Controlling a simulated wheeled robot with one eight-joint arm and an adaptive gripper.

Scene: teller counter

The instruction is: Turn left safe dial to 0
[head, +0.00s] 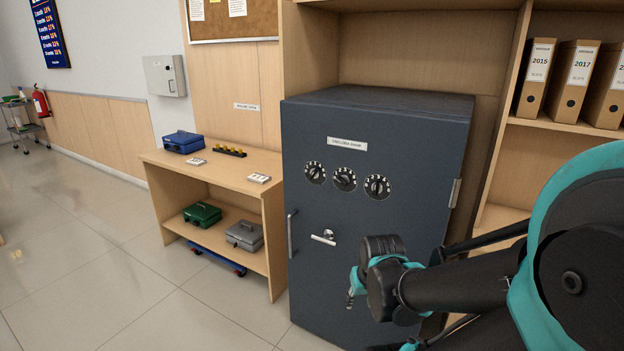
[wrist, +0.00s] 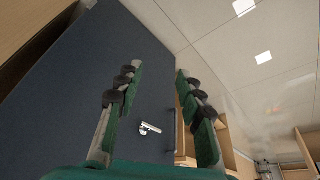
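The dark blue-grey safe (head: 360,130) stands upright in the middle of the head view, its door shut. Three black dials with white marks sit in a row under a white label: the left dial (head: 315,173), the middle dial (head: 345,179) and the right dial (head: 377,187). The left dial's reading is too small to tell. My gripper (head: 352,290) is low in front of the door, below and right of the left dial, apart from it. In the wrist view its two green fingers (wrist: 159,72) are spread and empty, with the safe door (wrist: 90,80) behind them. No dial shows there.
A silver lever handle (head: 323,238) and a vertical bar (head: 290,235) stick out from the door. A wooden side table (head: 232,168) left of the safe holds a blue box (head: 183,142). Shelves with binders (head: 575,80) stand at right. The floor at left is clear.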

